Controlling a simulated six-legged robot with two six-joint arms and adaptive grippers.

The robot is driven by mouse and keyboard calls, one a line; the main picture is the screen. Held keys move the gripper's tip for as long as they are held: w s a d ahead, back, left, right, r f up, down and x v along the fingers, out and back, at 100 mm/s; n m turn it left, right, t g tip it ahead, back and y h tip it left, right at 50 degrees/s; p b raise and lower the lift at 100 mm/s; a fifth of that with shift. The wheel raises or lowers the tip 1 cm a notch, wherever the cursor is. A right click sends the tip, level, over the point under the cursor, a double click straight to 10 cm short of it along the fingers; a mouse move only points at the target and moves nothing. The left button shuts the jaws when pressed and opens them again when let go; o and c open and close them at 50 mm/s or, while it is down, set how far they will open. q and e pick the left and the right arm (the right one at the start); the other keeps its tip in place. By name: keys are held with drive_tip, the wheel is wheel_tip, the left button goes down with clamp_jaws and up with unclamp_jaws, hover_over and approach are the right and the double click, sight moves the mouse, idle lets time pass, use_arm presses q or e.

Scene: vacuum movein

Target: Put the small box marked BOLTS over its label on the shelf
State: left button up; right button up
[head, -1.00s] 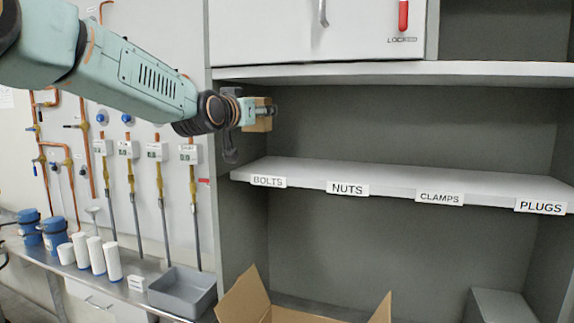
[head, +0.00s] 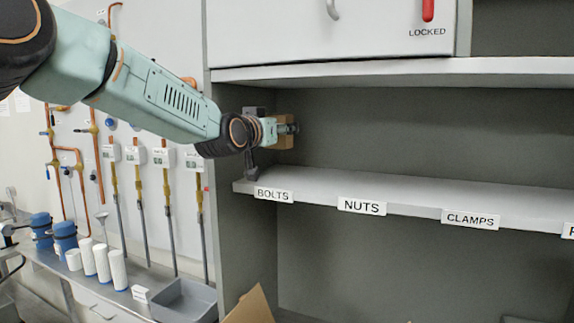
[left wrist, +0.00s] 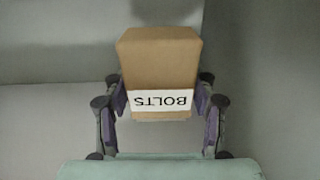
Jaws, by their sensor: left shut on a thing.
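The small brown box marked BOLTS (left wrist: 158,60) is between the fingers of my left gripper (left wrist: 160,105), which is shut on it. Its white label reads upside down in the left wrist view. In the head view the box (head: 285,140) is at the left end of the shelf (head: 400,190), above the BOLTS label (head: 273,195) on the shelf's front edge. My left gripper (head: 284,131) partly hides it there. My right gripper is not in view.
The NUTS label (head: 362,206) and CLAMPS label (head: 470,219) are farther right; the shelf there is bare. An upper shelf (head: 400,72) and locked cabinet (head: 390,28) are above. A grey bin (head: 185,302), white cylinders (head: 103,262) and an open carton (head: 250,307) are below.

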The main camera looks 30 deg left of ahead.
use_arm(q)
drive_tip(key=shift+s+a+f, duration=0.2)
drive_tip(key=shift+f, duration=0.45)
drive_tip(key=shift+s+a+f, duration=0.15)
drive_tip(key=shift+f, duration=0.8)
drive_tip(key=f, duration=0.3)
drive_tip(key=shift+w+d+f+p, duration=0.3)
drive_tip(key=shift+d+f+p, duration=0.05)
drive_tip(key=shift+d+f, duration=0.05)
drive_tip(key=shift+s+a, duration=0.2)
drive_tip(key=shift+a, duration=0.15)
